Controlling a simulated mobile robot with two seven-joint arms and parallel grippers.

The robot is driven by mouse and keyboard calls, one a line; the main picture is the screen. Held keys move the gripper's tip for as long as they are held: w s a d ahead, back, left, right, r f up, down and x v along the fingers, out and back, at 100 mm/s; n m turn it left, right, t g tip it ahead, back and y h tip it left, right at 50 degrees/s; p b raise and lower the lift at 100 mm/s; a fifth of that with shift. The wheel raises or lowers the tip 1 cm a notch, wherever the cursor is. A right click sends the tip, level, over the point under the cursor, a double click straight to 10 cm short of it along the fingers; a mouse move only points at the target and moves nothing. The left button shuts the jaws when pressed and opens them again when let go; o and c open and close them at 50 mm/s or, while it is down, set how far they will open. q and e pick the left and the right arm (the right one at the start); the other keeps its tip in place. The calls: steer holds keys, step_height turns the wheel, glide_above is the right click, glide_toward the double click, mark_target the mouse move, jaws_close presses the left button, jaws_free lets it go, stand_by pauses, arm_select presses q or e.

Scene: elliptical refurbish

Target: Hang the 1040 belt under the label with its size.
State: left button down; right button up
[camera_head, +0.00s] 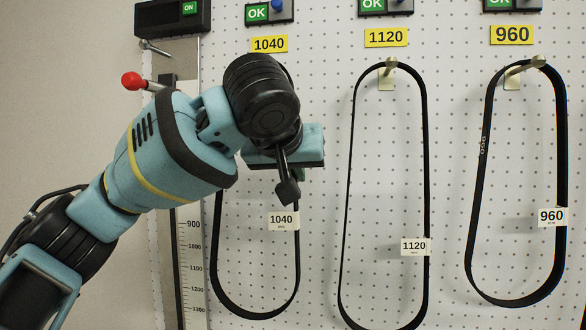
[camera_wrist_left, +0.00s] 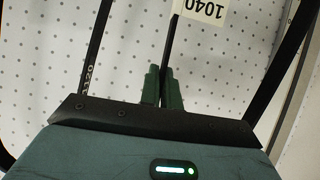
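The 1040 belt (camera_head: 214,270) is a black loop with a white 1040 tag (camera_head: 283,220). It hangs down in front of the pegboard below the yellow 1040 label (camera_head: 268,44). My left gripper (camera_head: 302,173) is in front of the belt's right strand, mostly hidden by my wrist. In the left wrist view, its green fingers (camera_wrist_left: 162,88) are closed on that strand, near the tag (camera_wrist_left: 201,10). My wrist hides most of the belt's upper part and any peg there, so I cannot tell whether the belt rests on one. My right gripper is not in view.
To the right, the 1120 belt (camera_head: 426,150) and the 960 belt (camera_head: 563,150) hang on pegs under their labels. To the left stands a measuring rail with a scale (camera_head: 192,262) and a red knob (camera_head: 132,80). Boxes with green OK lights (camera_head: 257,13) line the top.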

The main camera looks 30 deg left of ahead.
arm_select(q)
steer(key=shift+w+f, duration=0.3)
steer(key=shift+f, duration=0.35)
stand_by(0.3)
